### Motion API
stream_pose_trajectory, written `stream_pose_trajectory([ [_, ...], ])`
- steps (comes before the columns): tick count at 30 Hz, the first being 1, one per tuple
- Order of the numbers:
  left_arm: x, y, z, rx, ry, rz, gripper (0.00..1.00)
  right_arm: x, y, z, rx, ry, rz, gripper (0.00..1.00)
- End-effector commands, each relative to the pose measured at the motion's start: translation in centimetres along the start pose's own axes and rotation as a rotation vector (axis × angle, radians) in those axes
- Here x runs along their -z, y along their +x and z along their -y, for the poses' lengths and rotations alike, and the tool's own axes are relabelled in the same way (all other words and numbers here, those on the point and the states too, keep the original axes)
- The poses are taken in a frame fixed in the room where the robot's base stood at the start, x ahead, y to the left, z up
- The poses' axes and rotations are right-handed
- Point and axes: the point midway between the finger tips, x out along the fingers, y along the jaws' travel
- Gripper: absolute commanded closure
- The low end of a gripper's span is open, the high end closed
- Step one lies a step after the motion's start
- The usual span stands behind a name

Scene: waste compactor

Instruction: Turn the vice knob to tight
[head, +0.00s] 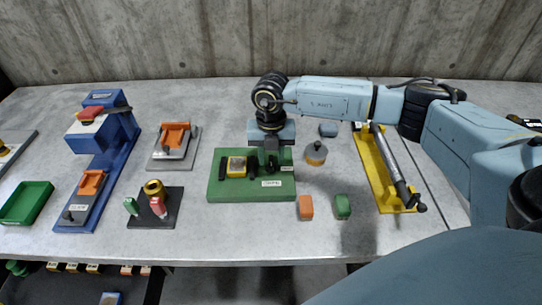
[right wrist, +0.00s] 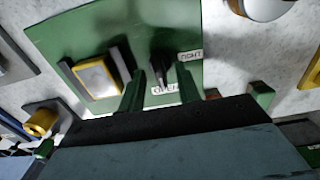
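The vice sits on a green base plate (head: 225,187), and a yellow-framed block (head: 237,166) stands between its dark jaws. My right gripper (head: 271,160) points down over the plate's right part and hides the knob in the head view. In the right wrist view, the dark vice knob (right wrist: 162,64) shows between the two green fingers of my right gripper (right wrist: 160,80). The fingers are apart, one on each side of the knob; I cannot tell whether they touch it. A TIGHT label (right wrist: 190,55) and a partly hidden second label (right wrist: 165,90) lie beside the knob. My left gripper is not in view.
An orange block (head: 305,207) and a green block (head: 343,207) lie in front of the plate's right side. A round orange-and-grey piece (head: 315,153) stands to its right, before a yellow fixture (head: 375,160). A dark stand (head: 150,215) and a blue machine (head: 110,150) are on the left.

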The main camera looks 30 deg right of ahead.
Motion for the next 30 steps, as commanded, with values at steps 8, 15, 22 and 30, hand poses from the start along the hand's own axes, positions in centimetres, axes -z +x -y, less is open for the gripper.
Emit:
stream_pose_trajectory([
  [8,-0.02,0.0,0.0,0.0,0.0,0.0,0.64,0.0,0.45,-0.02,0.0,-0.001,0.001,0.66],
  [15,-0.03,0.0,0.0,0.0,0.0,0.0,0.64,0.0,0.42,-0.03,-0.001,-0.001,0.001,0.87],
  [22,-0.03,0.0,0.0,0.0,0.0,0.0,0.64,0.0,0.4,-0.02,-0.001,-0.001,0.001,1.0],
  [30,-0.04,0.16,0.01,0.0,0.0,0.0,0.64,-0.02,0.42,-0.03,-0.001,-0.043,0.001,1.0],
])
